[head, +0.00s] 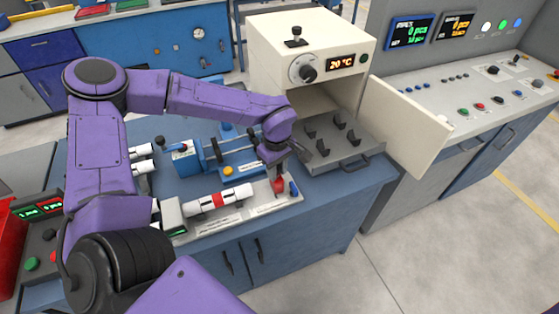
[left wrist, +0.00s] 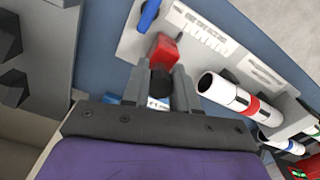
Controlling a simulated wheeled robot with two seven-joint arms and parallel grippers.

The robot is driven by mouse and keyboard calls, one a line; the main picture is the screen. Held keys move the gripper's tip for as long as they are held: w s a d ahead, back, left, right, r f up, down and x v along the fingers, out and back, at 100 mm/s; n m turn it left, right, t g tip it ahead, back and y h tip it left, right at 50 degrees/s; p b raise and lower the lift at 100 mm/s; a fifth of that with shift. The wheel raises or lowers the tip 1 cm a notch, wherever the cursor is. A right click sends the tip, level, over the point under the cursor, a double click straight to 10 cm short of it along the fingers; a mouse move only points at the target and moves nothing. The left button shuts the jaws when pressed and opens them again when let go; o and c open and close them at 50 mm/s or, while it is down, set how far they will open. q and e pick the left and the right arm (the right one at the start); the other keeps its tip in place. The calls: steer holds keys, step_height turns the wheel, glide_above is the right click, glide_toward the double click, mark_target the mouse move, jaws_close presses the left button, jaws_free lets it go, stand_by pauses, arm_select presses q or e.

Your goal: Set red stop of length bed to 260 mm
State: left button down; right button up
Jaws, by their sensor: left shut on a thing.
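The red stop (head: 279,185) sits near the right end of the pale length bed (head: 262,207), and it also shows in the left wrist view (left wrist: 163,50). My left gripper (head: 277,160) is above the stop, pointing down. In the left wrist view its two fingers (left wrist: 160,90) are shut on the stop's black knob (left wrist: 160,82). A white pipe with a red band (head: 217,200) lies along the bed, left of the stop; it shows in the left wrist view (left wrist: 240,98) too. The bed's scale marks are too small to read. My right gripper is not in view.
A small blue part (head: 294,188) stands at the bed's right end. Behind the bed is a blue clamping device (head: 181,158). An oven (head: 312,55) reading 20 °C has its door (head: 410,125) open and a grey tray (head: 340,150) in front.

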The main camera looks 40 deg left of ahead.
arm_select(q)
steer(key=c, duration=0.9)
jaws_free()
steer(key=shift+w+d, duration=0.15)
steer(key=shift+d, duration=0.05)
steer(key=shift+o, duration=0.2)
steer(key=shift+w+d, duration=0.1)
steer(key=shift+r, duration=0.35)
step_height(320, 180, up, 10)
steer(key=shift+f+b, duration=0.1)
steer(key=shift+b, duration=0.35)
